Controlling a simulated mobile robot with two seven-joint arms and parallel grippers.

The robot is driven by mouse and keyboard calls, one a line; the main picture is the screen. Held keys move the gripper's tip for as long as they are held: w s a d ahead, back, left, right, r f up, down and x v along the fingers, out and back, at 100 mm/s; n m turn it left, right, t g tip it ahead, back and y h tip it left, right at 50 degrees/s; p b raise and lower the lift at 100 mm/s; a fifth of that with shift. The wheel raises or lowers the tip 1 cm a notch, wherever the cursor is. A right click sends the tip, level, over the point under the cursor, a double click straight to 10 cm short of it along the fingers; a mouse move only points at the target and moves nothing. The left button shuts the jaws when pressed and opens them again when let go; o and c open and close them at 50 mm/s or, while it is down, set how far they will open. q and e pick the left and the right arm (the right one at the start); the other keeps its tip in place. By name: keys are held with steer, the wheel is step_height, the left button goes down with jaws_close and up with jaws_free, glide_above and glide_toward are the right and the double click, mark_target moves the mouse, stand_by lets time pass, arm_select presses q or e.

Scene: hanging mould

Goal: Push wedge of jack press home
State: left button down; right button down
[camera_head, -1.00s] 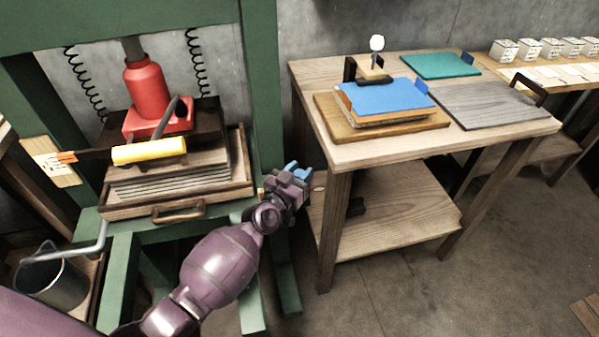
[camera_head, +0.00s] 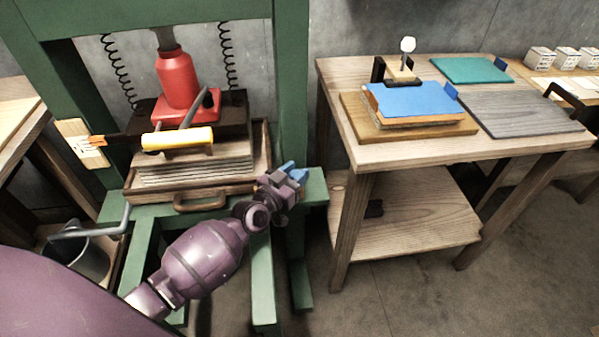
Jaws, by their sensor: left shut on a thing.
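The green jack press (camera_head: 292,90) stands at the left. Its red bottle jack (camera_head: 177,85) sits upright on a dark plate above a stack of boards (camera_head: 195,170) in a wooden tray (camera_head: 228,190) with a front handle. A yellow cylinder (camera_head: 178,139) lies at the front top of the stack. I cannot make out the wedge for certain. My left gripper (camera_head: 289,176), purple with blue tips, is beside the tray's right front corner, by the green post. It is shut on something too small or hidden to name. My right gripper is not in view.
A wooden table (camera_head: 400,155) at the right holds a blue slab (camera_head: 410,98), a teal board (camera_head: 470,70) and a grey board (camera_head: 522,115). A metal bucket (camera_head: 90,255) stands at lower left. Floor (camera_head: 400,300) is clear before the table.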

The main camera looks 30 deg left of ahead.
arm_select(q)
steer(key=c, duration=1.2)
jaws_free()
steer(key=shift+a+f, duration=0.1)
steer(key=shift+a, duration=0.1)
steer(key=o, duration=0.4)
steer(key=shift+s+a, duration=0.1)
steer(key=shift+s, duration=0.05)
steer(key=shift+r, duration=0.2)
steer(key=shift+r, duration=0.3)
step_height(320, 180, up, 6)
steer(key=p, duration=0.3)
steer(key=shift+r, duration=0.2)
step_height(320, 180, up, 13)
steer(key=p, duration=0.4)
steer(key=shift+f, duration=0.15)
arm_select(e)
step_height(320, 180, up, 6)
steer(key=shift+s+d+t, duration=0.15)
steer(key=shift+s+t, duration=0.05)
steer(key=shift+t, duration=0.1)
